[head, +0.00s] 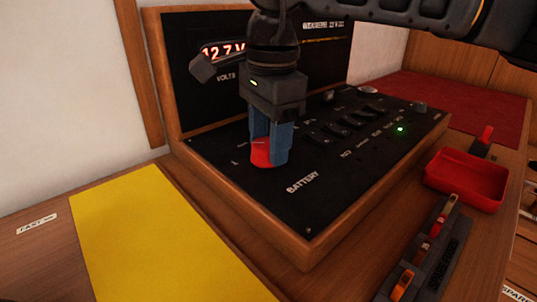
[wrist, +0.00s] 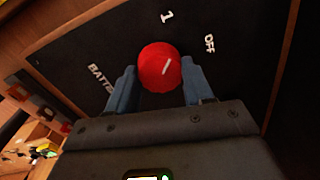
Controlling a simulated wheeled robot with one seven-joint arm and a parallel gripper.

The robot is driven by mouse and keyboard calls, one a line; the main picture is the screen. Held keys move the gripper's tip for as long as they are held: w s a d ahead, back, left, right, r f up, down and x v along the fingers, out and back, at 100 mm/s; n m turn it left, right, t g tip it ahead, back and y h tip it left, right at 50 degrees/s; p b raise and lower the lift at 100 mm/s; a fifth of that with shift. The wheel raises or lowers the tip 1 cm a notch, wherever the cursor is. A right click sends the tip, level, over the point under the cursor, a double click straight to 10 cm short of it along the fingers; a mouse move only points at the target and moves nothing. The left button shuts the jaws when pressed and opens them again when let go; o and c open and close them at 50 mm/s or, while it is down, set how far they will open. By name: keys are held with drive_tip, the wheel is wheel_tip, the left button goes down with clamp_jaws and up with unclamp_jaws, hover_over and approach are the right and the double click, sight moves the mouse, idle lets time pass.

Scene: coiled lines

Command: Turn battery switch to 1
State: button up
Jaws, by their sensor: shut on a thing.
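The red battery switch knob (head: 262,153) sits on the black sloping panel above the word BATTERY. In the wrist view the knob (wrist: 158,70) is round with a white pointer line. The line points up and right, between the "1" mark (wrist: 167,17) and the "OFF" mark (wrist: 210,44). My gripper (head: 268,150) reaches down from above with its blue fingers shut on the knob, one on each side. In the head view the fingers hide part of the knob and the marks around it.
Several black switches (head: 335,128) and a green light (head: 400,129) are on the panel to the right. A voltmeter display (head: 223,50) stands behind. A yellow sheet (head: 150,235) lies front left. A red tray (head: 466,181) and a fuse strip (head: 425,255) lie right.

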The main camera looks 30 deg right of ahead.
drive_tip(key=shift+n+b, duration=0.75)
drive_tip(key=shift+n, duration=0.55)
drive_tip(key=o, duration=1)
drive_tip(key=shift+o, duration=0.2)
drive_tip(key=shift+s+r+p, duration=0.2)
drive_tip(key=shift+r+p, duration=0.2)
drive_tip(key=shift+r, duration=3.55)
drive_tip(key=shift+s+d, duration=0.1)
